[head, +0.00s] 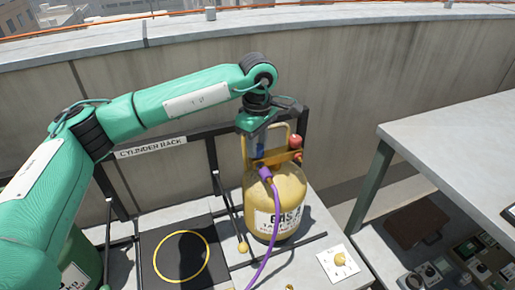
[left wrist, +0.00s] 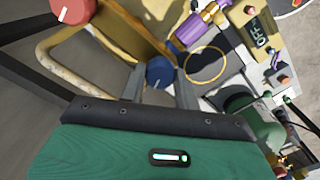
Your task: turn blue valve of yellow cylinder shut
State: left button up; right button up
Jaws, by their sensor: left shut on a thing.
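The yellow cylinder (head: 275,196) stands upright in the rack on the light bench. A purple hose (head: 273,215) with a purple fitting joins it near the top. The blue valve (left wrist: 160,72) shows in the left wrist view as a round knob with a white mark, between the fingers of my left gripper (left wrist: 159,82). In the head view the valve (head: 260,146) is partly hidden under my left gripper (head: 260,140), which points down over the cylinder top. My left gripper is shut on the blue valve. My right gripper is not in view.
A red knob (head: 295,141) sits beside the valve, close to my left gripper. The cylinder's handle frame (left wrist: 62,60) surrounds the top. A black mat with a yellow ring (head: 180,257) lies left of the cylinder. A grey table (head: 455,135) stands at the right.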

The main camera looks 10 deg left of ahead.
aim_at(258, 147)
pick_arm(q)
jog(key=shift+r+m+b, duration=0.1)
jog(key=shift+m+b, duration=0.55)
jog(key=shift+m, duration=1.15)
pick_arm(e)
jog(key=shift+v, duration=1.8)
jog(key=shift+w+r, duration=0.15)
pick_arm(q)
jog(key=o, duration=1)
jog(key=shift+c, duration=0.2)
notch_tip(258, 147, up, 14)
jog(key=shift+p, duration=0.4)
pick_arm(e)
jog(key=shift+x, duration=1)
